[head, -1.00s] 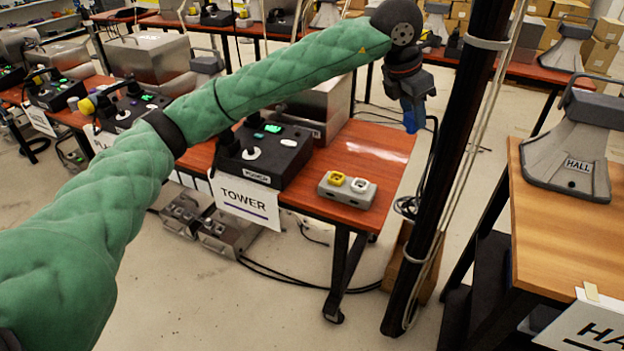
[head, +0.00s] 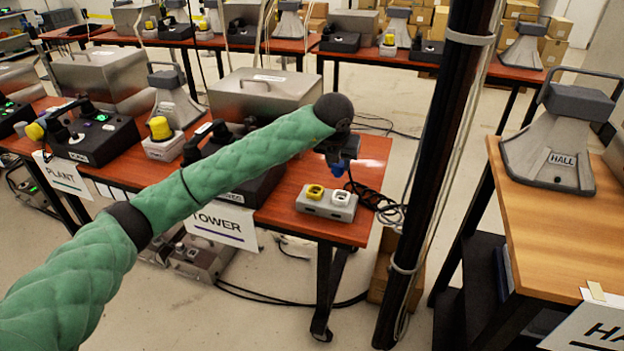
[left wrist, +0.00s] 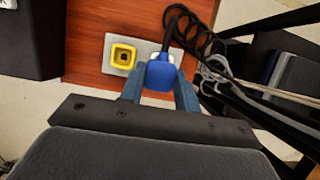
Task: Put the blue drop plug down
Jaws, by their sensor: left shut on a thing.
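The blue drop plug (left wrist: 160,76) is between the fingers of my left gripper (left wrist: 160,92), with a black cable running from its top. In the head view the plug (head: 338,169) hangs under my left gripper (head: 340,160), above the red-brown table. Below it on the table is a grey socket box (head: 328,208) with a yellow socket (head: 315,192) and a white socket (head: 340,197). In the left wrist view the plug covers most of the white socket, and the yellow socket (left wrist: 123,57) shows to its left. My right gripper is not in view.
The TOWER sign (head: 221,224) hangs at the table's front edge. A black post (head: 432,170) stands close right of the table. A coiled black cable (head: 385,210) lies by the table's right edge. A wooden table (head: 545,220) with the HALL speaker (head: 560,145) is at right.

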